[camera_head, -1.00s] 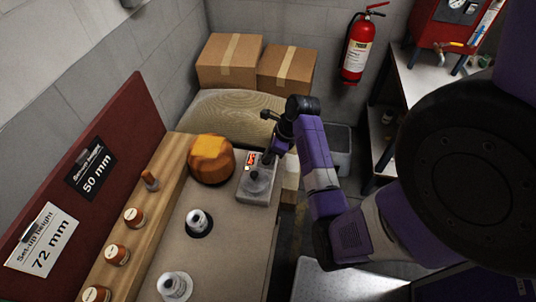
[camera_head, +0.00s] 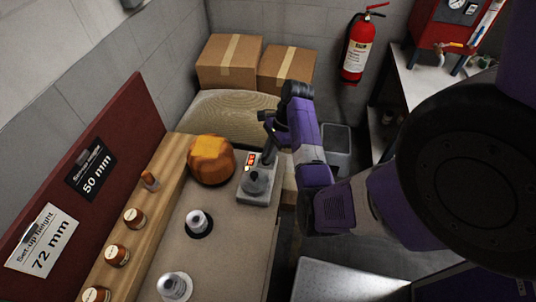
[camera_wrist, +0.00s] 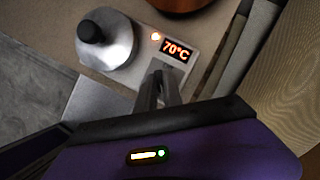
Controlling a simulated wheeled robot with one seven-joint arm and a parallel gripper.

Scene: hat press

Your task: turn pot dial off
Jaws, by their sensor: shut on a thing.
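The pot unit (camera_head: 257,193) is a grey box with a round metal pot on top, at the far right of the bench. In the wrist view the pot (camera_wrist: 120,40) has a black knob (camera_wrist: 90,31) on its lid. My gripper (camera_wrist: 163,82) is shut at the unit's front edge, just below the display. It appears shut on the pot dial, which the fingers mostly hide. In the head view my gripper (camera_head: 269,158) reaches down beside the display.
An orange-brown rounded object (camera_head: 211,160) stands close left of the pot unit. Metal-topped pieces (camera_head: 197,222) stand on the bench, and several small jars (camera_head: 134,217) line a wooden ledge. Cardboard boxes (camera_head: 228,62) and a sack-like tan mound (camera_head: 225,112) lie behind.

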